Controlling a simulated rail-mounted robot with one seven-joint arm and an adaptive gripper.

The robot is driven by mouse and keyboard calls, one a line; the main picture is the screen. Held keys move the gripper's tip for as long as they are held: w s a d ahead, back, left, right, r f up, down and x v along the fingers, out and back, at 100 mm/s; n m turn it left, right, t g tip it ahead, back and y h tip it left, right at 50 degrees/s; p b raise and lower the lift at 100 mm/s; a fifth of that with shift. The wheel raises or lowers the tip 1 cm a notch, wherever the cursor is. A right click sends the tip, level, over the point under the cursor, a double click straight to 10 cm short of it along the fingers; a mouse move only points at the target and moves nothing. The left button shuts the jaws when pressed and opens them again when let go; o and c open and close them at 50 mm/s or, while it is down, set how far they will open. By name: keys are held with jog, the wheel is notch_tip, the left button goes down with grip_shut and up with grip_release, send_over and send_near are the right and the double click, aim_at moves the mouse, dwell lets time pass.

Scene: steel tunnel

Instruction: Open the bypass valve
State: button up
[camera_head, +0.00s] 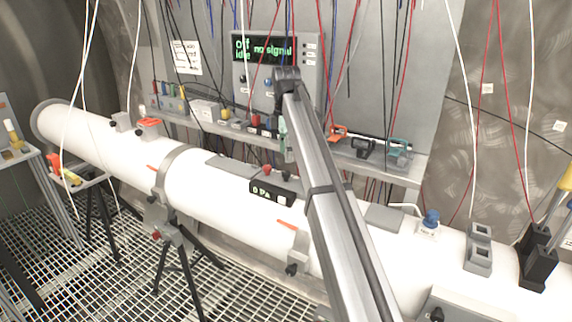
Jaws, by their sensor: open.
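My arm rises from the bottom of the head view to a dark joint near the top middle. My gripper cannot be made out; the arm's far end is hidden or unclear. A large white pipe (215,190) crosses the view. No label marks the bypass valve, so I cannot tell which fitting it is. On the pipe are a blue-knobbed fitting (430,219), a red-topped grey fitting (149,123), and a small black display (272,191) reading about "0 Pa" with a red knob beside it.
A shelf (405,172) with several small tools and parts runs behind the pipe. A panel (241,75) reads "no signal". Thin cables hang from above. Black tripods (178,262) stand on the grated floor (110,265). A grey socket block (479,250) and black holder (538,259) sit at right.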

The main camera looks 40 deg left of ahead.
aim_at(286, 172)
jog(key=shift+r, duration=2.7)
